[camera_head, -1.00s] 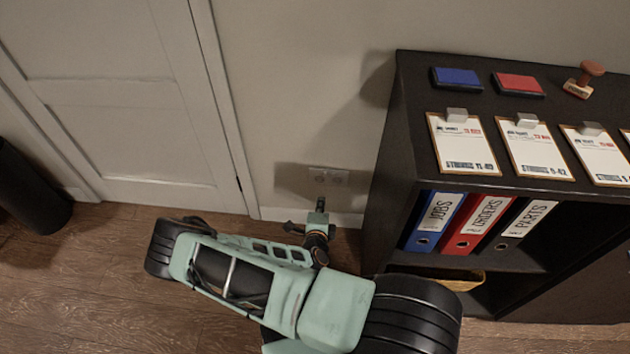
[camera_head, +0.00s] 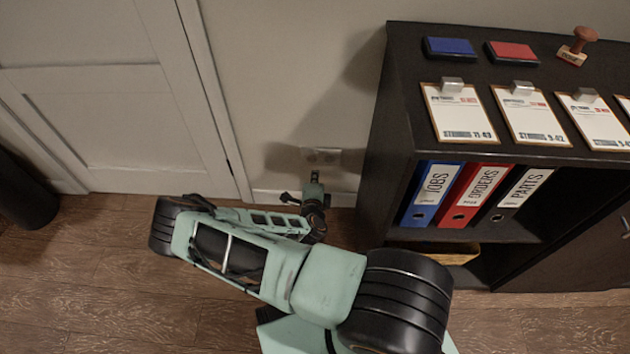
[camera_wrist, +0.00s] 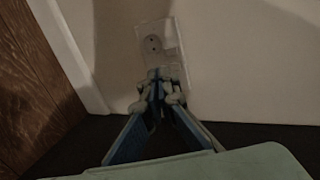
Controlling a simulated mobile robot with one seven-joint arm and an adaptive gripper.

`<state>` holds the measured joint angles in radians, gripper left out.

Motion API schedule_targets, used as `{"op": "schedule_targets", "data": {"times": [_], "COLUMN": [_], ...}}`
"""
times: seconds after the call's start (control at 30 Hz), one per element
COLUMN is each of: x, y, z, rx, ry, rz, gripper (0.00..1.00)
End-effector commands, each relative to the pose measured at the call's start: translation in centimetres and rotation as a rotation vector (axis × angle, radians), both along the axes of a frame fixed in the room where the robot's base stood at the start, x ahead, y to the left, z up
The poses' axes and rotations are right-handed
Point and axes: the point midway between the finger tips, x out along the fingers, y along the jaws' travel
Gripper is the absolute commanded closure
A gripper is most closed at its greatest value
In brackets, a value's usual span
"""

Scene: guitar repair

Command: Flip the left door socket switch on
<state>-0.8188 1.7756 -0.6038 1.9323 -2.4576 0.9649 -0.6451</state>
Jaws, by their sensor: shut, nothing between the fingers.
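The wall socket (camera_head: 320,156) is a pale plate low on the wall, between the door (camera_head: 120,110) and the dark shelf. In the wrist view the socket plate (camera_wrist: 158,45) shows a round outlet on its left half and a plainer, paler part on its right. My gripper (camera_head: 314,178) is just in front of the plate in the head view. In the wrist view my gripper (camera_wrist: 160,75) is shut and empty, its tips together over the lower part of the plate. Contact with the plate and the switch position cannot be told.
The dark shelf (camera_head: 390,110) stands close to the right of my gripper, with binders (camera_head: 462,196) inside and clipboards (camera_head: 458,112) on top. A black cylinder (camera_head: 22,195) stands at the far left. Wooden floor (camera_head: 85,260) is clear in front of the door.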

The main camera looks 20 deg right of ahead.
Motion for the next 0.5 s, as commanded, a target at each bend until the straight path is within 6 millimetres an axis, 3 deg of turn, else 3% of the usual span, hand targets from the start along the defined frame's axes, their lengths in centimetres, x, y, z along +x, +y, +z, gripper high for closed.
{"op": "schedule_targets", "data": {"times": [0.2,0.5], "x": [4.1,7.7], "y": [-1.8,-3.3], "z": [-2.4,-2.8], "rx": [-0.001,0.000], "ry": [-0.001,-0.001], "rz": [-0.001,0.000], "gripper": [1.00,1.00]}}
